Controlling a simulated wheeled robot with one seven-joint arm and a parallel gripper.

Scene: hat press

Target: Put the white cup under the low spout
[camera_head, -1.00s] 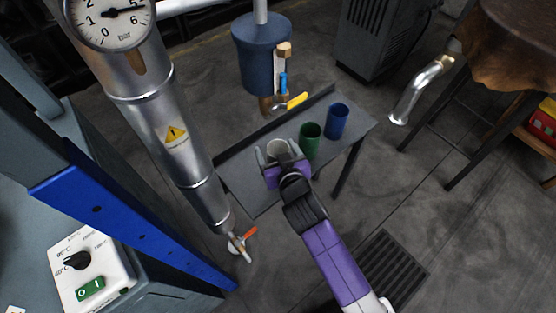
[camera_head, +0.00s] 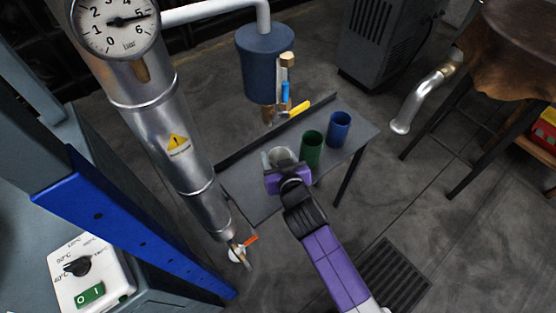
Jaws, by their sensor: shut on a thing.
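The white cup (camera_head: 281,154) looks greyish and stands upright at the grey table, beside a green cup (camera_head: 311,150). My gripper (camera_head: 282,161) is shut on the white cup from the near side, hiding its lower part. I cannot tell whether the cup touches the table. A spout with an orange handle (camera_head: 251,240) ends the silver pipe at lower left, below table level in the picture. Another spout with a yellow handle (camera_head: 299,109) hangs under the blue tank (camera_head: 264,65), above the table's back edge.
A blue cup (camera_head: 338,129) stands right of the green one on the grey table (camera_head: 252,199). The silver pipe (camera_head: 165,130) and a blue beam (camera_head: 120,230) fill the left. A chrome pipe (camera_head: 418,100) hangs at right. Floor is open in front of the table.

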